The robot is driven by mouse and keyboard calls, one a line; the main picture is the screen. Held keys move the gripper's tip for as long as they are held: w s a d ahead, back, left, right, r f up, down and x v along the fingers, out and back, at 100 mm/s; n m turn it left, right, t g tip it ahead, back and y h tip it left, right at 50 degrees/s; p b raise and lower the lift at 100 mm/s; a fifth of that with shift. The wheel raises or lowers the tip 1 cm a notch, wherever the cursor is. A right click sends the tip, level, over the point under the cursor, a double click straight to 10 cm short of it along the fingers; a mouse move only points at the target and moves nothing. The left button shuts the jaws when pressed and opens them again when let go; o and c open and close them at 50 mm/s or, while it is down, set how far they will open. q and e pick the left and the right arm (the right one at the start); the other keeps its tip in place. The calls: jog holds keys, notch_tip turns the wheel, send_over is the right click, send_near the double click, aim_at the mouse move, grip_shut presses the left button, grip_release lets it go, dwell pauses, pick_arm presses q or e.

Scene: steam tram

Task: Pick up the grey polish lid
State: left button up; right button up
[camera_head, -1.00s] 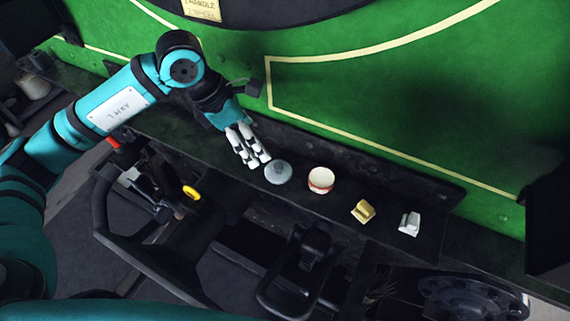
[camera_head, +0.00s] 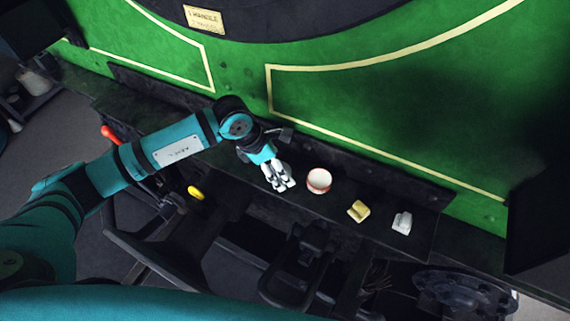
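The grey polish lid (camera_head: 290,183) lies on the dark ledge, mostly hidden by my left gripper; only a bit of its pale edge shows. My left gripper (camera_head: 279,184) comes in from the upper left and points down, with its light fingertips right over or at the lid. I cannot tell whether the fingers are closed on it or just around it. A round red and cream tin (camera_head: 319,181) stands open side up just right of the gripper. My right gripper is not in view.
A yellow block-like thing (camera_head: 359,211) and a white-grey one (camera_head: 402,222) lie further right on the ledge (camera_head: 425,237). The green panel (camera_head: 400,110) rises behind. Dark levers and fittings (camera_head: 300,262) sit below the front edge.

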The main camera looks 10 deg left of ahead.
pick_arm(q)
jog(key=c, duration=1.2)
jog(key=shift+r, duration=0.1)
